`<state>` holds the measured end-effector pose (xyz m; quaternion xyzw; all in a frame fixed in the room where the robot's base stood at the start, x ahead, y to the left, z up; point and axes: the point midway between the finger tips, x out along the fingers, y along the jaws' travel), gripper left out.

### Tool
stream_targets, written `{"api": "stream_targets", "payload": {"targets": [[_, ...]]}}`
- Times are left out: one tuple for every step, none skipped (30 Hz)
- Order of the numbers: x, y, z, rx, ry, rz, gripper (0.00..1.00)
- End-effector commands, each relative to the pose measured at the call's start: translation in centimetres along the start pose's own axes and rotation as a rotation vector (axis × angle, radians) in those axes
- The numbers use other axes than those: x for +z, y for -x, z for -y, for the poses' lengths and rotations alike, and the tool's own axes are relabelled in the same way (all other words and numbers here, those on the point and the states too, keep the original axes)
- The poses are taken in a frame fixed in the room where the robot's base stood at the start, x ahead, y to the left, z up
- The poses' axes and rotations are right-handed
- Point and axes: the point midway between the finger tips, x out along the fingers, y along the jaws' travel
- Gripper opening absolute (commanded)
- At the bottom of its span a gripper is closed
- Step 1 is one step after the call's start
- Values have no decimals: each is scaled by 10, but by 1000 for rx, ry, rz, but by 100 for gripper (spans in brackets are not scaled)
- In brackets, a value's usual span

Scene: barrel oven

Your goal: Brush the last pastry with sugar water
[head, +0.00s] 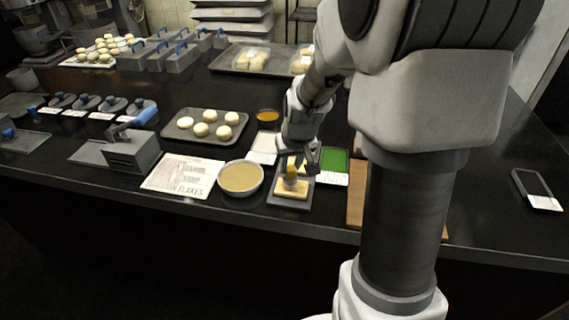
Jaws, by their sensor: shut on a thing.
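My gripper (308,156) is shut on a brush with a yellow part (291,173). The brush is over a small dark tray (275,201) near the front of the counter. A flat pale golden pastry (291,189) lies on that tray, under the brush. The brush end looks to be at or just above the pastry; I cannot tell if it touches. More pale pastry shows behind the brush, partly hidden by my gripper. A round bowl of tan liquid (241,178) stands just left of the tray.
A green-filled container (334,161) stands right of the tray, beside a wooden board (356,208) partly hidden by my arm. A printed paper (184,175) lies left of the bowl. A tray of round buns (185,136) and a small orange bowl (267,115) stand behind.

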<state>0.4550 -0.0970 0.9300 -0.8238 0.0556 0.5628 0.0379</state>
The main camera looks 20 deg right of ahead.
Motion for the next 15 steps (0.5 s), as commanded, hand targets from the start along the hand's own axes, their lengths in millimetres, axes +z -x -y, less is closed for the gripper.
{"api": "stream_targets", "payload": {"targets": [[2, -1, -2, 1, -1, 3, 0], [3, -1, -3, 0, 0, 4, 0], [3, -1, -3, 0, 0, 4, 0], [3, 0, -4, 0, 0, 4, 0], [4, 0, -4, 0, 0, 4, 0], [4, 0, -5, 1, -1, 5, 0], [4, 0, -6, 1, -2, 5, 0], [5, 0, -8, 1, -3, 5, 0], [6, 0, -10, 1, -3, 5, 0], [7, 1, -11, 1, -2, 6, 0], [8, 1, -13, 1, -2, 6, 0], [9, 1, -15, 1, -3, 6, 0], [10, 2, -17, 1, -2, 6, 0], [10, 2, -18, 1, -2, 6, 0], [11, 2, -20, 0, -3, 6, 0]]}}
